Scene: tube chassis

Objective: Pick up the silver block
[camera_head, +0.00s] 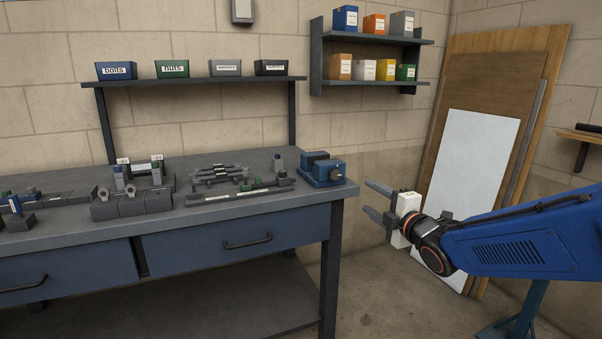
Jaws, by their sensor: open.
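My gripper (374,202) is open and empty, its two grey fingers pointing left. It hangs in the air to the right of the workbench (232,207), past its right end. Several grey, metal-looking pieces lie on the bench, and I cannot tell for sure which is the silver block. A row of grey blocks (131,204) sits near the front edge. My gripper touches none of these.
A blue vise (322,170) sits on the bench's right corner, between my gripper and the grey parts. A shelf (200,80) with labelled bins hangs over the bench's back. A wall shelf (375,87) holds small boxes. Boards (470,160) lean behind my arm.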

